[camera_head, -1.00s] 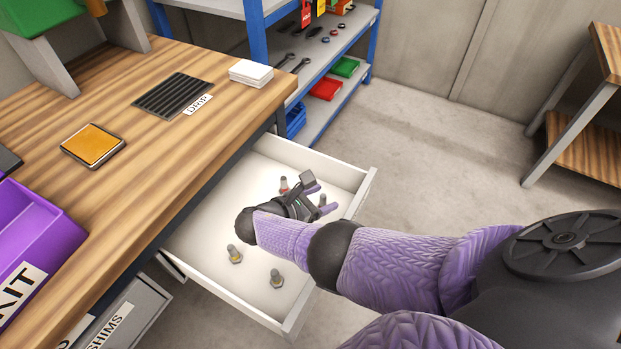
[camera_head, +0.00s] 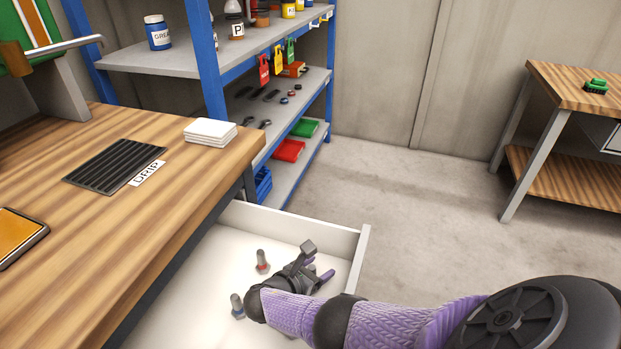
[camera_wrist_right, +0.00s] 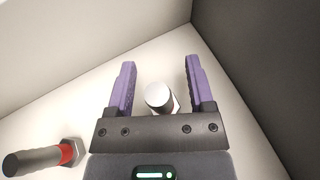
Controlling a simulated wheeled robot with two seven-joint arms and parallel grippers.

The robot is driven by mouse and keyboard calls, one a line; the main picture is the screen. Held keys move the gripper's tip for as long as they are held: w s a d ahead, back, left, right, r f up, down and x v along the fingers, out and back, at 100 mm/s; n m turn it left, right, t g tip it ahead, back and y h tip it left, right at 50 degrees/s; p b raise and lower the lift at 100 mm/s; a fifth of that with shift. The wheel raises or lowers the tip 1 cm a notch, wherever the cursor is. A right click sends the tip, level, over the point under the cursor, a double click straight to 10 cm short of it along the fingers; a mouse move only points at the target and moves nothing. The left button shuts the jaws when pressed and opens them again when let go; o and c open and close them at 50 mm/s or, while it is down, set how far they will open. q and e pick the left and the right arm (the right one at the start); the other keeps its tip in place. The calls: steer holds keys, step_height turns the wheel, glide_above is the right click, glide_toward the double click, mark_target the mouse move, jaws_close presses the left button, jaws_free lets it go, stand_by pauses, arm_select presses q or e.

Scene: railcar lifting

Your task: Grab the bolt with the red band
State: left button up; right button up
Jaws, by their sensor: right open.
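The bolt with the red band (camera_head: 262,262) stands upright on the white drawer floor, left of my right gripper (camera_head: 319,271) in the head view. In the right wrist view the red-banded bolt (camera_wrist_right: 45,158) shows at the lower left, outside the fingers. My right gripper (camera_wrist_right: 158,85) is open inside the drawer. A different grey bolt (camera_wrist_right: 160,96), with no red band visible, stands between its purple fingers without being clamped. My left gripper is out of view.
Another bolt (camera_head: 237,306) with a bluish base stands nearer in the open drawer (camera_head: 345,240). The drawer walls rise close to the gripper. The wooden bench (camera_head: 130,230) is at left. A blue-framed shelf (camera_head: 212,70) stands behind.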

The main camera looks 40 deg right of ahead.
steer(key=shift+d, duration=0.15)
jaws_close()
steer(key=shift+r, duration=0.1)
stand_by(0.3)
